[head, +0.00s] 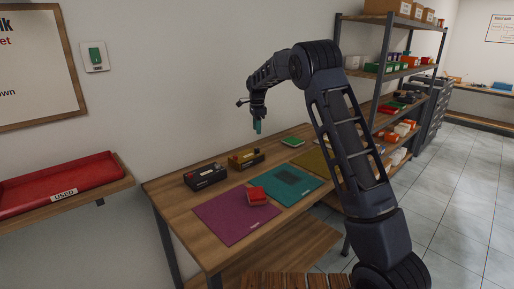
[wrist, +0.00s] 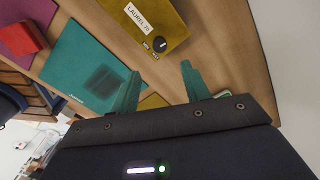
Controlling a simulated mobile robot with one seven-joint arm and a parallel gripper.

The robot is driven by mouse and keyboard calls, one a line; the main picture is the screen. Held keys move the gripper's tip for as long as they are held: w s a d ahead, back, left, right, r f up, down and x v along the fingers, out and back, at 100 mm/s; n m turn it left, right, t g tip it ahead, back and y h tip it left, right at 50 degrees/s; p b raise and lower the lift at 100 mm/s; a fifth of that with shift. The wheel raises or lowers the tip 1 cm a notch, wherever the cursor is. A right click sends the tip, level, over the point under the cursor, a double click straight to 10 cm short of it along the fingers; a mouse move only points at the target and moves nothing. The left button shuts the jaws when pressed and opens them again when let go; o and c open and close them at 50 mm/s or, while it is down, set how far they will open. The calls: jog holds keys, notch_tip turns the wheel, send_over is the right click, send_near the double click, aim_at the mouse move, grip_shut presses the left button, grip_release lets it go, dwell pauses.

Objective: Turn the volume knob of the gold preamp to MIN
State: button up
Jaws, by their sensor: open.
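The gold preamp (head: 246,160) stands on the wooden bench near the wall. In the wrist view its gold top (wrist: 143,22) carries a white label reading LAUREL 20. Its round black volume knob (wrist: 160,44) faces my gripper; its scale and setting are too small to read. My gripper (head: 257,126) is above the bench, pointing down, over the area just right of the preamp. In the wrist view my gripper (wrist: 161,70) is open and empty, with its green fingers apart. The knob shows beyond the gap between the fingertips, not touched.
A black unit (head: 205,177) stands left of the preamp. Purple (head: 225,217), teal (head: 300,180) and yellow (head: 318,160) mats lie in front. A red box (head: 257,196) sits between the first two. A green item (head: 292,141) lies right. A red tray (head: 60,183) is at far left.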

aim_at(257, 149)
notch_tip(257, 149, down, 11)
jog(key=shift+r, duration=0.2)
dwell(0.3)
jog(key=shift+c, duration=0.2)
jog(key=c, duration=1)
